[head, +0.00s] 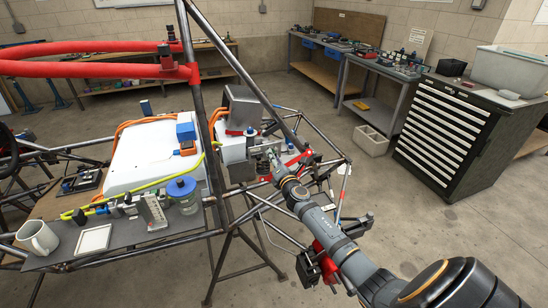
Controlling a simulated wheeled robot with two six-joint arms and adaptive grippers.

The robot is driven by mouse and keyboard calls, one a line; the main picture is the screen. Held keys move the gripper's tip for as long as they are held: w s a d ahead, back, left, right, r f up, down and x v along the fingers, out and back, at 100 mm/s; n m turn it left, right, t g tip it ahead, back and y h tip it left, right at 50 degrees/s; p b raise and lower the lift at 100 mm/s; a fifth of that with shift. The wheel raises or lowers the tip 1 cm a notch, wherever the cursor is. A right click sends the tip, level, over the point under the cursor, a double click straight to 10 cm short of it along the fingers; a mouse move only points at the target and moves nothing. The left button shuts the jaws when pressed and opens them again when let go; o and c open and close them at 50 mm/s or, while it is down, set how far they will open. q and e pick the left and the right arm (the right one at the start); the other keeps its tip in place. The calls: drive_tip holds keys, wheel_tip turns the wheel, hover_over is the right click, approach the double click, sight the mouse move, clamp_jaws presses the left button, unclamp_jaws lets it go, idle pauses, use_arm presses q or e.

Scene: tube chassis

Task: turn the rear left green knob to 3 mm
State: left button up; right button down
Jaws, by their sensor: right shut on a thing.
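The tube chassis (213,150) fills the middle of the head view, with red padded bars at its upper left. My right arm comes in from the lower right. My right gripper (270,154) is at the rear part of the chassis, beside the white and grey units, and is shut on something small. A little green shows at its fingertips, but the green knob is mostly hidden there. I cannot read its setting or the 3 mm mark. My left gripper is not in view.
A grey box (242,106) and thin frame tubes stand close around my right gripper. A shelf on the chassis holds a white mug (38,237) and a blue-lidded jar (183,194). A drawer cabinet (455,130) stands at the right. Open floor lies between.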

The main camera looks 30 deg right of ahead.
drive_tip(key=shift+n, duration=0.8)
drive_tip(key=c, duration=1.1)
unclamp_jaws()
drive_tip(key=shift+o, duration=0.2)
drive_tip(key=shift+s, duration=0.1)
drive_tip(key=v, duration=1.1)
drive_tip(key=shift+s, duration=0.35)
drive_tip(key=shift+f, duration=0.1)
